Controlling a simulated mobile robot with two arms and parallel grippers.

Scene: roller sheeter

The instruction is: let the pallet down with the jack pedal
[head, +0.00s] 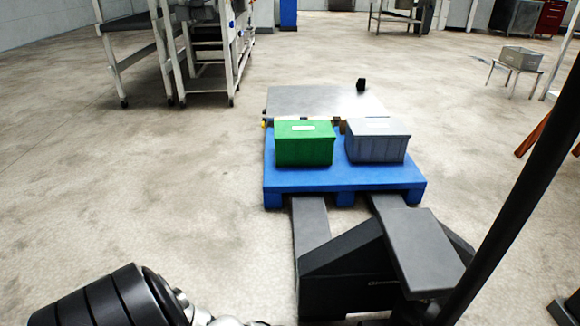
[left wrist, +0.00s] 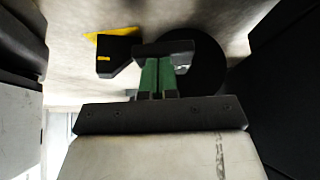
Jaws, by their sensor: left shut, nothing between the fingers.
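The blue pallet (head: 345,180) sits over the forks of the black pallet jack (head: 345,285) in the head view. Whether it is clear of the floor is hard to tell. The jack's handle pole (head: 515,195) slants up at the right. In the left wrist view, a black piece with yellow marks (left wrist: 116,55), seemingly the pedal, is just beyond and left of my left gripper (left wrist: 160,72). That gripper is shut and empty, with green showing at its fingers. I cannot tell whether it touches the pedal. My right gripper is not in view.
A green crate (head: 304,145) and a grey crate (head: 378,142) stand on the pallet. A flat grey metal surface (head: 310,100) lies behind them. A wheeled rack (head: 200,55) stands back left. A small table with a grey box (head: 521,57) is back right. The left floor is clear.

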